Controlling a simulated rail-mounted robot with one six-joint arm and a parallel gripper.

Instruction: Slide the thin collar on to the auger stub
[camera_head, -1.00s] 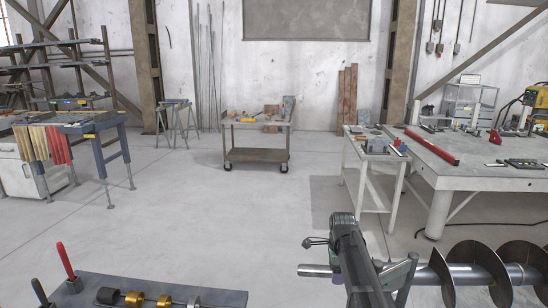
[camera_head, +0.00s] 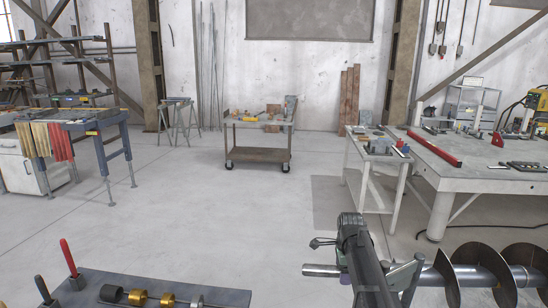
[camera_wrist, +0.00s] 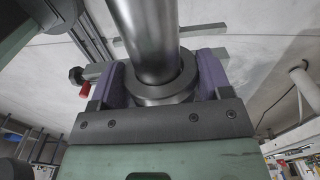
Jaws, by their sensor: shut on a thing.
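My gripper (camera_wrist: 163,85), with purple fingers, is shut on a thin grey metal collar (camera_wrist: 162,97) in the wrist view. The collar appears to be around the smooth grey auger stub (camera_wrist: 145,35), which runs from inside the ring to the top of that view. The stub's free end also shows in the head view (camera_head: 320,270), sticking out left of my gripper (camera_head: 346,270). The spiral auger (camera_head: 490,275) lies to the right on the same line. My arm hides the collar and the middle of the stub in the head view.
A dark board (camera_head: 165,287) at the lower left holds several brass and dark rings on a rod, and red and black handles. A white side table (camera_head: 377,158) and a large workbench (camera_head: 465,165) stand behind the auger. The middle floor is clear.

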